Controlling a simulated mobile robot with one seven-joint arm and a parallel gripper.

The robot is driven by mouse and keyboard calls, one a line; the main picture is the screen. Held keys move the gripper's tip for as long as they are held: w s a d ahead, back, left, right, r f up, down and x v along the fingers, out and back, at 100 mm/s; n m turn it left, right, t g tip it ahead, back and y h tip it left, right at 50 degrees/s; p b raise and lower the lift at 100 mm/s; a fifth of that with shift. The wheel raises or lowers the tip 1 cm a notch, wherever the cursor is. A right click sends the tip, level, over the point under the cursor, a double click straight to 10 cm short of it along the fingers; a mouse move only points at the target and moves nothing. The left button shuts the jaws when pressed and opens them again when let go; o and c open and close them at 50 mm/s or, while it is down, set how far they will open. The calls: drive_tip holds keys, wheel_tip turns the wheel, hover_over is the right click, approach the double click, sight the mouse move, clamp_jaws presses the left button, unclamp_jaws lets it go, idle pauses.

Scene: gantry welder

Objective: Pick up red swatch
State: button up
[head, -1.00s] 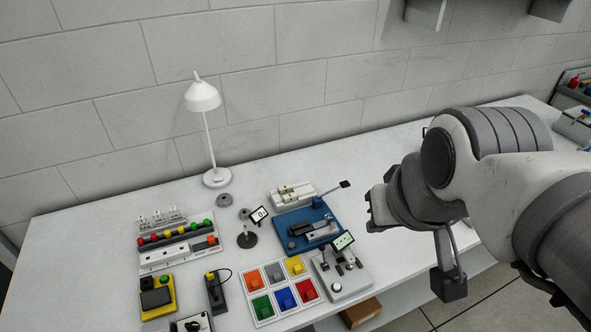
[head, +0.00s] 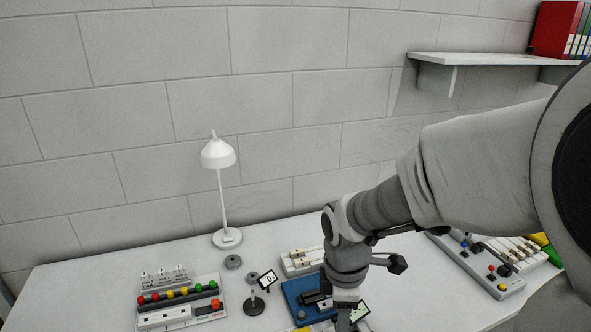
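The red swatch is not visible in the head view now; the lower edge of the picture cuts off most of the swatch tray's area. My gripper (head: 344,321) points down at the bottom edge, in front of the blue fixture (head: 294,291). Its fingertips are cut off or too small to read, so I cannot tell whether it is open or holds anything.
A white lamp (head: 218,152) stands at the back of the white table (head: 80,290). A panel with coloured buttons (head: 180,312) is at the lower left. A small display on a round stand (head: 254,307) is left of my gripper. A wall shelf (head: 480,66) is at upper right.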

drive_tip(key=a+f+n+b, duration=0.1)
drive_tip(key=f, duration=0.6)
drive_tip(key=w+a+f+n+b, duration=0.1)
drive_tip(key=f+n+b, duration=0.1)
drive_tip(key=f, duration=0.6)
drive_tip(key=a+f+n+b, duration=0.1)
drive_tip(key=f, duration=0.6)
drive_tip(key=shift+w+f+n+g+y+b, duration=0.3)
drive_tip(key=shift+w+f+n, duration=0.05)
drive_tip(key=shift+w+n, duration=0.05)
clamp_jaws()
